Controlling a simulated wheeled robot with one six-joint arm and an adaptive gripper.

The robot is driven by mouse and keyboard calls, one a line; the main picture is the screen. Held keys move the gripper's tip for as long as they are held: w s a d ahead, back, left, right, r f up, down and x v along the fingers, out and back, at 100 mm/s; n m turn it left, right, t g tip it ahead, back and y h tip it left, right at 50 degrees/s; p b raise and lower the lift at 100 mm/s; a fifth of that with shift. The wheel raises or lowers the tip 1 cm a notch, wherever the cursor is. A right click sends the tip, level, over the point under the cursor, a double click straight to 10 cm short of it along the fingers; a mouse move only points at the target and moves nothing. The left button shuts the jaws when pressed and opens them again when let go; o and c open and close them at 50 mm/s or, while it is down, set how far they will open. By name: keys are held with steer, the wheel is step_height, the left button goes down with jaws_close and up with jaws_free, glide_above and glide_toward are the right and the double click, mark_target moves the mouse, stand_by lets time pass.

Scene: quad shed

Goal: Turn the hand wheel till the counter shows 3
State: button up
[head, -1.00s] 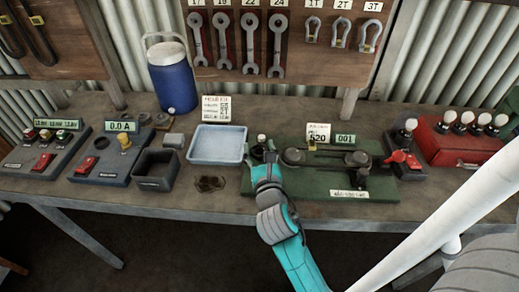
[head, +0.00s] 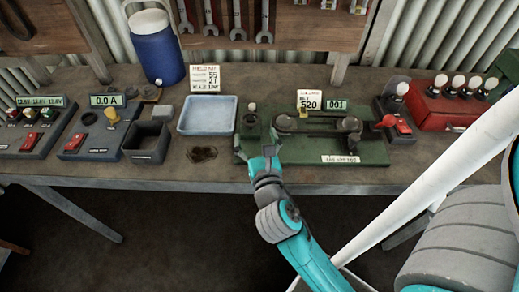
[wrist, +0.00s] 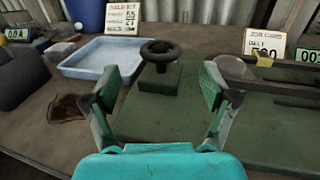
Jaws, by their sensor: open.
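The hand wheel (wrist: 162,50) is a small dark ring on a green block, seen ahead of my gripper in the wrist view. In the head view the wheel (head: 251,109) is small, at the left end of the green machine base (head: 363,178). The counter (head: 337,105) on the machine reads 001; it is partly cut off at the right edge of the wrist view (wrist: 311,55). My gripper (wrist: 155,90) is open and empty, its fingers spread to either side of the block's near side. The wheel lies beyond the fingertips, apparently untouched.
A light blue tray (head: 207,132) stands left of the wheel, with a dark stain (head: 202,153) in front. A job card (head: 310,98) stands by the counter. A red switch box (head: 455,116) is at the right. Bare bench shows along the front edge.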

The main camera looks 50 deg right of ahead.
steer(key=shift+v, duration=2.35)
